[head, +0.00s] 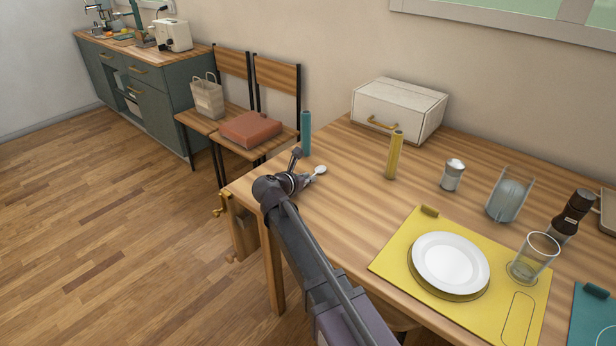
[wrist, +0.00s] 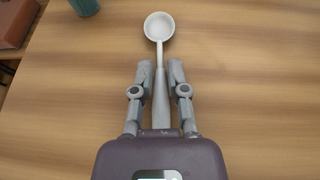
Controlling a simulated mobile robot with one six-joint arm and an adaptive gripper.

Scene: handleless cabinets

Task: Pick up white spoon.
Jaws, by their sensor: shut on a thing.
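The white spoon (head: 320,170) is at the far left end of the wooden table (head: 345,215) in the head view, its bowl pointing away from my gripper (head: 308,179). In the wrist view the spoon (wrist: 159,27) has its round bowl at the top and its handle running down between the two fingers of my gripper (wrist: 161,72). The gripper is shut on the handle. The spoon is over the table top; I cannot tell whether it touches the wood. My arm hides part of the table in the head view.
A teal cylinder (head: 306,134) stands close beyond the gripper, near the table's edge. A yellow cylinder (head: 394,155), a white box (head: 400,108) and a shaker (head: 452,175) stand to the right. A plate (head: 450,263) lies on a yellow mat (head: 397,257). Chairs stand behind.

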